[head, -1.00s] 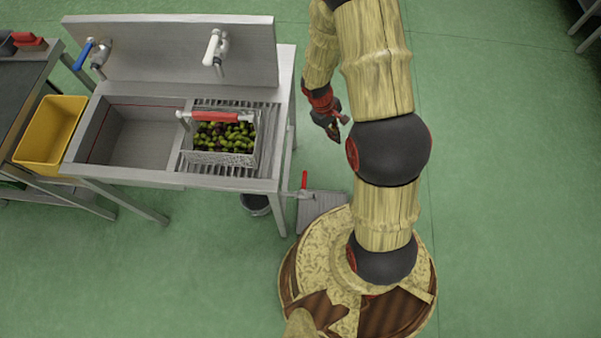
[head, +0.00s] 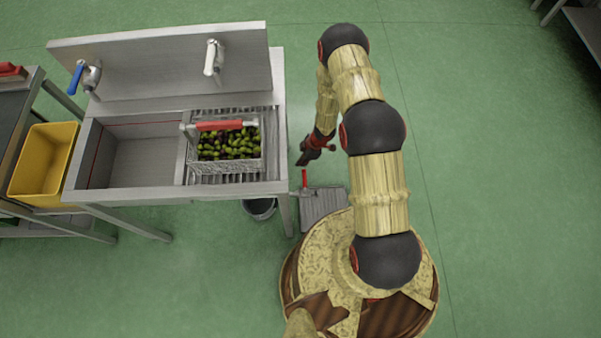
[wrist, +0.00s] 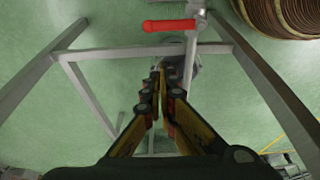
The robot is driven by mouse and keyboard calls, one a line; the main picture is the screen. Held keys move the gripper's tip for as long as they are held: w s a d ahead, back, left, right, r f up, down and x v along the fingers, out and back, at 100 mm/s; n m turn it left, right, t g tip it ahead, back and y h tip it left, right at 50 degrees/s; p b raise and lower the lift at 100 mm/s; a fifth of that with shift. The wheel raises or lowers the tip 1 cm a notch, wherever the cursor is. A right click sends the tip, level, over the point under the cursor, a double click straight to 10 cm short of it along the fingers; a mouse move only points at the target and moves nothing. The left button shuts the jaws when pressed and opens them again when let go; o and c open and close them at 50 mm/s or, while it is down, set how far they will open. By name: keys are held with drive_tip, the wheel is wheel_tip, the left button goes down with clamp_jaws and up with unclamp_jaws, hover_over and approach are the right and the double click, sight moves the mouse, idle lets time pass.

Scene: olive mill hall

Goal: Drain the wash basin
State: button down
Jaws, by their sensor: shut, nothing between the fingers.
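The wash basin (head: 140,160) is a grey metal sink with a red line inside its wall; I cannot tell how much water it holds. A lever with a red handle (head: 304,178) sits low by the sink's right end. In the wrist view the red handle (wrist: 169,26) lies crosswise on a grey pipe, ahead of the fingertips. My gripper (head: 301,161) is beside the sink's right edge, just above the lever in the picture. In the wrist view my gripper (wrist: 162,72) is shut and empty, apart from the handle.
A wire basket of olives (head: 228,147) with a red grip stands on the ribbed drainboard. A bucket (head: 260,208) is under the sink and a floor grate (head: 323,210) lies right of it. Sink frame bars (wrist: 110,52) surround the gripper's area. Open floor lies right.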

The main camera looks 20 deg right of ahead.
drive_tip(key=a, duration=0.1)
drive_tip(key=b, duration=0.3)
hover_over(305, 180)
drive_tip(key=w+a, duration=0.4)
drive_tip(key=a, duration=0.1)
wheel_tip(305, 180, down, 9)
drive_tip(key=shift+s+d+f+b, duration=0.15)
drive_tip(key=shift+d+f+b, duration=0.3)
drive_tip(key=shift+d, duration=0.4)
drive_tip(key=shift+s+d+f+b, duration=0.1)
drive_tip(key=shift+d+f+b, duration=0.35)
drive_tip(key=shift+d, duration=0.35)
drive_tip(key=shift+d+m+t, duration=0.3)
drive_tip(key=shift+d+m, duration=0.3)
drive_tip(key=shift+m, duration=0.2)
